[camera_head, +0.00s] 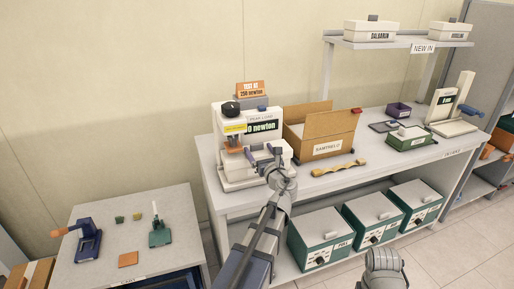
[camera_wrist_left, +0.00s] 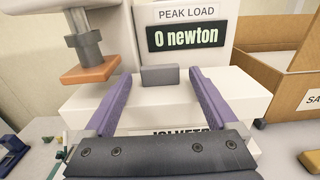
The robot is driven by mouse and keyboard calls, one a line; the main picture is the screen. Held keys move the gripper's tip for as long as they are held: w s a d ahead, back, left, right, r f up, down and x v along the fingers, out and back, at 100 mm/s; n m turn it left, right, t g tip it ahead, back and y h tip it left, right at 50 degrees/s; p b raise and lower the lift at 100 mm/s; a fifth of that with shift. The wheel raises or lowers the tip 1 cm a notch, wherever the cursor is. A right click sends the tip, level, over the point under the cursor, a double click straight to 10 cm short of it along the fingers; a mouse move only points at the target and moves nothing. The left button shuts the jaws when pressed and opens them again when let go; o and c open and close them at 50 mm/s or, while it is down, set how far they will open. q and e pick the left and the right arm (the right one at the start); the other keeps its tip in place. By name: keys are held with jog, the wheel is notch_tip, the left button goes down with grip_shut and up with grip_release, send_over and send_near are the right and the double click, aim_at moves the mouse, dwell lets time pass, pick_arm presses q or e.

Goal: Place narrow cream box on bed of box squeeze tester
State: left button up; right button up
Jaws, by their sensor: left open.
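The box squeeze tester (camera_head: 222,122) stands at the left end of the long bench, its display reading 0 newton; it also shows in the left wrist view (camera_wrist_left: 225,15). Its orange-brown press plate (camera_wrist_left: 90,70) hangs at the left. A cream box (camera_wrist_left: 240,95) with a grey handle block (camera_wrist_left: 160,76) and a partly hidden label sits right of the plate, in front of the display. I cannot tell whether it rests on the bed. My left gripper (camera_head: 269,155) is open, its purple fingers either side of the handle, apparently not gripping it.
An open cardboard box (camera_head: 327,149) stands right of the tester, with a wavy tan piece (camera_head: 340,168) before it. A green-based device (camera_head: 410,140) is farther right. Several green-fronted units fill the shelf below. A small table (camera_head: 100,270) holds little tools at left.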

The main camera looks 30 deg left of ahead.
pick_arm(q)
jog(key=v, duration=0.9)
jog(key=shift+s, duration=0.1)
jog(key=s+d+f+n+g+h, duration=0.3)
jog(key=d+f+n, duration=0.2)
jog(key=f+n, duration=0.2)
jog(key=s+d+f+n+g+h, duration=0.3)
jog(key=s+d+f+n, duration=0.15)
jog(key=f+n, duration=0.2)
jog(key=s+d+f+n+g+h, duration=0.3)
jog(key=s+d, duration=0.3)
jog(key=d, duration=0.3)
jog(key=s+d+f+n+g+h, duration=0.2)
jog(key=s+d+f+n, duration=0.3)
jog(key=d, duration=0.4)
jog(key=shift+s+d+f+n+g+h, duration=0.2)
jog(key=shift+s+d+n+g+h, duration=0.15)
jog(key=shift+s+h, duration=0.35)
